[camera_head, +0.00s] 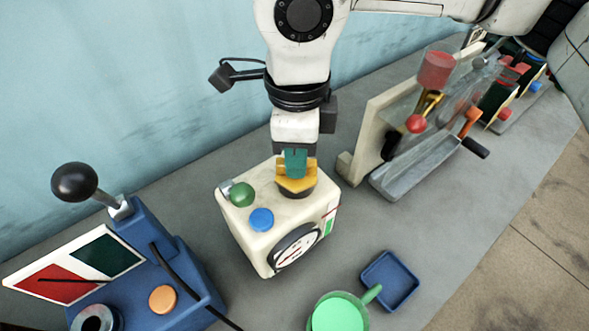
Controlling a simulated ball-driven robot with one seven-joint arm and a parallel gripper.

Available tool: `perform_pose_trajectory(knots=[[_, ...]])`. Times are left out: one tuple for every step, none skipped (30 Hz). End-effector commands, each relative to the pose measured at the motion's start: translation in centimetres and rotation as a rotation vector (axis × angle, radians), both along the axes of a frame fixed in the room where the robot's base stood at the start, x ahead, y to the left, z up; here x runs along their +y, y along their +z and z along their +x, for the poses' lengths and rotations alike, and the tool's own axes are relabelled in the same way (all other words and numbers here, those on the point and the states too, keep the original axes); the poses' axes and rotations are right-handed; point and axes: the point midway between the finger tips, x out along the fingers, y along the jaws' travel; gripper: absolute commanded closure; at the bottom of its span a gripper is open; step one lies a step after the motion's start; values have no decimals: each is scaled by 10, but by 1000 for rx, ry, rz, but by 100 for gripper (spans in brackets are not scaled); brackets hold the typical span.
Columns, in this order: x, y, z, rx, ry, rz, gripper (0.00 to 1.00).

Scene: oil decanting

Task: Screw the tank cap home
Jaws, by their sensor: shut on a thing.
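The tank (257,225) is a cream box with a round gauge (296,246) on its front. A yellow cap (296,186) sits over a dark ring at the back right of the tank's top and looks roughly upright. My gripper (296,168) comes straight down from above and is shut on the cap. A teal piece shows at the grip; I cannot tell if it belongs to the jaws or the cap. The cap's thread and how tightly it seats are hidden.
A green knob (242,194) and a blue button (262,219) share the tank's top. A blue lever machine (183,282) stands left. A clear-fronted rig (425,150) stands right.

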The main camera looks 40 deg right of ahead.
Motion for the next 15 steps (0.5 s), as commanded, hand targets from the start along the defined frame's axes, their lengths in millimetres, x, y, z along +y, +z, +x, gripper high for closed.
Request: perform_pose_trajectory(knots=[[0, 0, 0, -1, -3, 1, 100], [0, 0, 0, -1, -2, 1, 100], [0, 0, 0, -1, -2, 1, 82], [0, 0, 0, -1, -2, 1, 79], [0, 0, 0, -1, -2, 1, 76], [0, 0, 0, -1, -1, 1, 72], [0, 0, 0, -1, -1, 1, 69], [0, 0, 0, -1, -1, 1, 67], [0, 0, 0, -1, -1, 1, 63], [0, 0, 0, -1, 0, 1, 60], [0, 0, 0, 0, 0, 0, 57], [0, 0, 0, 0, 0, 0, 53], [0, 0, 0, 0, 0, 0, 53], [0, 0, 0, 0, 0, 0, 53], [0, 0, 0, 0, 0, 0, 53]])
